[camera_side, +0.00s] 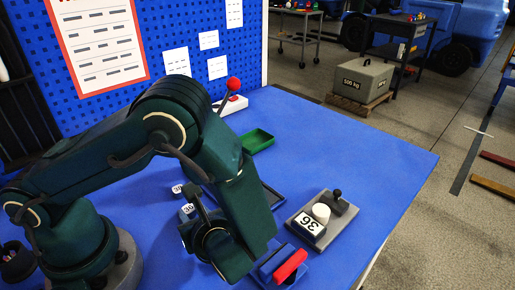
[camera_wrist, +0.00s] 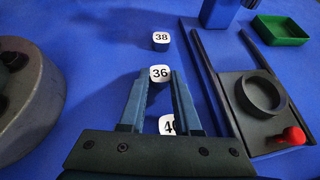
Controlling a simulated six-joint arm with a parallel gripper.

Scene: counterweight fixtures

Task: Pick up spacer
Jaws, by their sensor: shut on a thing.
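Small white-topped blocks, which look like the spacers, carry printed numbers. The one marked 36 (camera_wrist: 160,73) sits between the fingertips of my gripper (camera_wrist: 159,82) in the wrist view, and the fingers are closed on its sides. In the side view my gripper (camera_side: 193,207) is low over the blue table, with a numbered block (camera_side: 187,211) at its fingers. The block marked 38 (camera_wrist: 161,39) stands apart just beyond the fingertips. Another block, apparently marked 40 (camera_wrist: 167,126), shows between the fingers and is partly hidden by my gripper.
A grey fixture (camera_side: 340,209) bears a 36 label, a white cylinder and a black knob. A red handle (camera_side: 291,265) is near the front edge. A dark fixture with a ring (camera_wrist: 260,95) and red knob (camera_wrist: 294,135) lies right. A green tray (camera_side: 258,139) stands behind.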

